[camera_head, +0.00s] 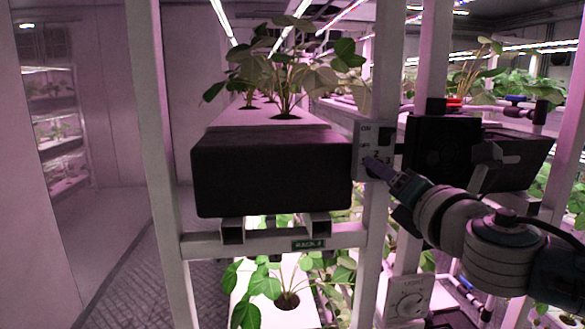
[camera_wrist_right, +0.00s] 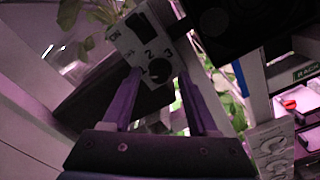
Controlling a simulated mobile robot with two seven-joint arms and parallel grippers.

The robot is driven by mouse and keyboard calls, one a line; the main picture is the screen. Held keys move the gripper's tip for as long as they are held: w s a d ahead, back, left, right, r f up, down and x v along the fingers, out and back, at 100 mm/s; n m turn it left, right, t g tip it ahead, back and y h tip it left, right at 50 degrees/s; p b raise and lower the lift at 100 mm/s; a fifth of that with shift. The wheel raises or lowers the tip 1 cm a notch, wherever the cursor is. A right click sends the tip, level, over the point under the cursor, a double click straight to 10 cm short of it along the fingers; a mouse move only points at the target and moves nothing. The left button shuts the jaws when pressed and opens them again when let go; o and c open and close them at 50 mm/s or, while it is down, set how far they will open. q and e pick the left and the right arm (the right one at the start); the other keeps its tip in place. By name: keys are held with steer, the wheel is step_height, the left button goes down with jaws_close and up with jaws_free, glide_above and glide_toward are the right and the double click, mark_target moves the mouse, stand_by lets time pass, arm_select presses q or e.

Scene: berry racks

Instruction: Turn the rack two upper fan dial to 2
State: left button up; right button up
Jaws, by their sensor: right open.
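The fan control box (camera_head: 363,134) is a pale panel on the rack post, with ON/OFF lettering, a dark switch and numbers. The dial's pointer is too small to read. My left gripper is not in view.
A black panel (camera_head: 270,175) fronts the plant trough left of the box. A rack label (camera_head: 308,245) is on the crossbar below. A second dial box (camera_head: 408,300) sits lower on the post. A dark fan unit (camera_head: 440,150) is to the right. Floor on the left is clear.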

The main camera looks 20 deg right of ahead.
steer(key=shift+w, duration=0.15)
jaws_close()
stand_by(0.4)
